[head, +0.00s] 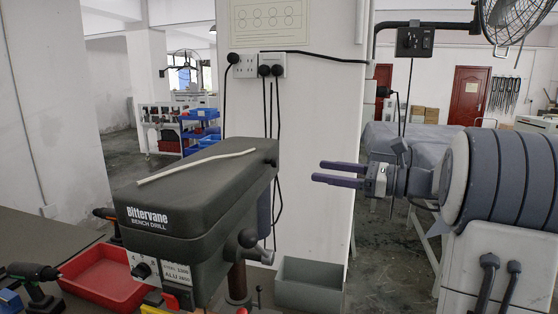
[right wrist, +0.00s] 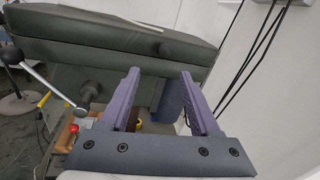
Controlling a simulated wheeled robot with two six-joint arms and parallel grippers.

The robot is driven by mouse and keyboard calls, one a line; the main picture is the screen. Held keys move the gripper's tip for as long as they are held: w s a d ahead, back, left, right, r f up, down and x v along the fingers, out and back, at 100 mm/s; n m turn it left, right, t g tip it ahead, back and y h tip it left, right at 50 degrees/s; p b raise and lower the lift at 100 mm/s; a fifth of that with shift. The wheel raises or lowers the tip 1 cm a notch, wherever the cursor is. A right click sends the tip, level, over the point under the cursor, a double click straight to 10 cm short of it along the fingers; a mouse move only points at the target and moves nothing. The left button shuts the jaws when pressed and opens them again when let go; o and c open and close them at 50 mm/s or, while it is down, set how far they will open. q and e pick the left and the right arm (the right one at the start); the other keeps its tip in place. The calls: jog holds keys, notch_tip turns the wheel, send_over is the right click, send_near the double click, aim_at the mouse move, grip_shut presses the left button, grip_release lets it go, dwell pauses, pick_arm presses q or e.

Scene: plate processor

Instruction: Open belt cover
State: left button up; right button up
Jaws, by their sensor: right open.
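The belt cover (head: 200,178) is the dark grey top of the Bittervane bench drill (head: 175,255). It lies flat on the drill head and looks shut. A thin pale strip (head: 195,166) lies along its top. My right gripper (head: 315,171) is to the right of the cover in the head view, apart from it, with its purple fingers spread and nothing between them. In the right wrist view the cover (right wrist: 110,35) spans the upper left, beyond my open fingers (right wrist: 160,85). My left gripper is not in view.
A red tray (head: 100,278) and a cordless drill (head: 35,285) are on the bench left of the machine. A grey bin (head: 308,284) stands at its right. Black cables (head: 272,110) hang from wall sockets behind the cover. A fan (head: 508,20) is at the upper right.

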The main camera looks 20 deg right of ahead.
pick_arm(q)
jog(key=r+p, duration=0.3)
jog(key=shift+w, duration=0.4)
pick_arm(e)
jog(key=x, duration=1.1)
jog(key=shift+w+d, duration=0.2)
jog(key=shift+d, duration=0.1)
grip_shut()
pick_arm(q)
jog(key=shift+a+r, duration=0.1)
